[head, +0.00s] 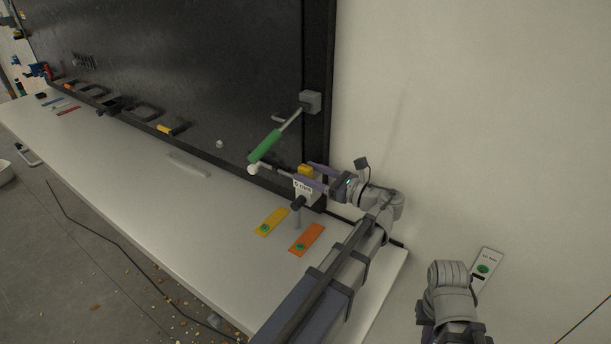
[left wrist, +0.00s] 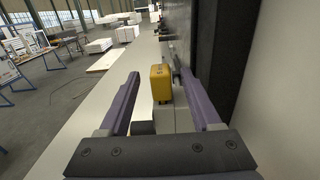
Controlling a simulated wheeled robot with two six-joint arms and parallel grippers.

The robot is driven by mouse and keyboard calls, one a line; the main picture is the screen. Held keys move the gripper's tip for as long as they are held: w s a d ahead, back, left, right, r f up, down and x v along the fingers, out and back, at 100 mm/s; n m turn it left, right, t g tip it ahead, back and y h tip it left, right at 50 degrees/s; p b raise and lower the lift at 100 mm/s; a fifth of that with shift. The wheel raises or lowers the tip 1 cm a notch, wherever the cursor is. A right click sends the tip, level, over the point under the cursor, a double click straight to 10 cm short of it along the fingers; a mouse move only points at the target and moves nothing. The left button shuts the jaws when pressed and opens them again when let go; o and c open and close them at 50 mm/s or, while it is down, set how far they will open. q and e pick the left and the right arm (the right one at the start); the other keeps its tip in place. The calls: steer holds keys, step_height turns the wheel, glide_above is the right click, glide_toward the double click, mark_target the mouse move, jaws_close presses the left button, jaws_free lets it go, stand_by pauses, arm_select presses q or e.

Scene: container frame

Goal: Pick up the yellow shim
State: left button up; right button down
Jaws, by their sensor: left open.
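The yellow shim (head: 272,221) is a flat strip with a green dot, lying on the white bench in the head view. An orange strip (head: 307,240) with a green dot lies to its right. My left gripper (head: 298,169) is open above the bench, beyond the shim and apart from it. A yellow block (head: 306,170) on top of a small white labelled box (head: 303,188) is between its fingers. In the left wrist view the yellow block (left wrist: 161,83) stands between the open fingers (left wrist: 160,73). The shim cannot be made out there. My right gripper is not visible.
A dark upright panel (head: 200,75) stands along the bench's back. A green-handled lever (head: 265,146) juts from it close to my left gripper. A short post (head: 297,212) stands by the strips. The white bench (head: 150,215) is mostly clear to the left.

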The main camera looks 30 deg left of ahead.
arm_select(q)
steer(key=a, duration=0.4)
steer(key=shift+w+a, duration=0.25)
steer(key=shift+a, duration=0.05)
steer(key=shift+c, duration=0.2)
jaws_close()
